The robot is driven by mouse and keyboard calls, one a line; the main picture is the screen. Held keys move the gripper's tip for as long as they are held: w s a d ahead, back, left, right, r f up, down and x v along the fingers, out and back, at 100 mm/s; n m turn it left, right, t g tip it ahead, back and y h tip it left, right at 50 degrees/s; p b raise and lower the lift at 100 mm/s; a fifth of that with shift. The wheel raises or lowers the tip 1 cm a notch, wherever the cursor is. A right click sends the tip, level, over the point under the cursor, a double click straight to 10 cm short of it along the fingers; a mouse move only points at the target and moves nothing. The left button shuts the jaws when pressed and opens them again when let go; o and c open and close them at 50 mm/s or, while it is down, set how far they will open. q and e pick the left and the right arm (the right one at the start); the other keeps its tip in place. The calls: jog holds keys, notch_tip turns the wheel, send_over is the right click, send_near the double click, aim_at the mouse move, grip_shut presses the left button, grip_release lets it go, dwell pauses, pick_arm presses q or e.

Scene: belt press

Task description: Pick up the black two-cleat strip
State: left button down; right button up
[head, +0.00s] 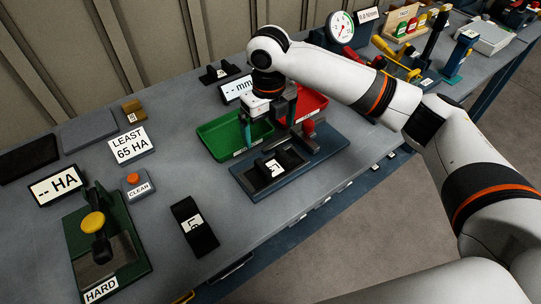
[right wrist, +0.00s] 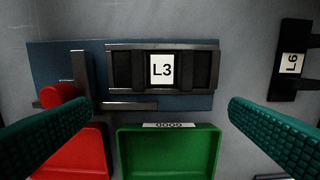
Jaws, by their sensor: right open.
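A black strip labelled L3 (right wrist: 163,69) lies in the blue fixture, with a dark raised block on each side of its white label. It also shows in the head view (head: 273,167). A second black strip labelled L6 (right wrist: 290,62) lies on the bare table, seen in the head view (head: 194,227) at front centre, with raised ends. I cannot tell for certain which one the task names. My right gripper (head: 268,117) is open and empty above the green and red trays, behind the fixture. Its teal fingers stand wide apart in the right wrist view (right wrist: 158,130). My left gripper is not in view.
The green tray (head: 214,150) and red tray (head: 313,101) stand behind the blue fixture (head: 241,180). A third black piece (head: 219,73) lies near the wall. A green hardness tester (head: 132,248) stands front left. The table around L6 is clear.

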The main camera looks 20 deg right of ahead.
aim_at(269, 163)
jog(key=f, duration=0.2)
jog(key=s+f, duration=0.1)
jog(key=shift+f+p, duration=0.3)
jog(key=shift+f, duration=0.1)
notch_tip(269, 163, down, 4)
jog(key=shift+w+r+p, duration=0.15)
jog(key=shift+r+p, duration=0.1)
jog(key=shift+p, duration=0.35)
notch_tip(269, 163, down, 2)
jog(key=shift+f, duration=0.1)
jog(key=shift+w+f, duration=0.1)
jog(key=shift+f, duration=0.05)
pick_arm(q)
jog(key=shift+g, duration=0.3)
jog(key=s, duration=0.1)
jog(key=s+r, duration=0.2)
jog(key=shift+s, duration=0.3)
pick_arm(e)
jog(key=c, duration=1.1)
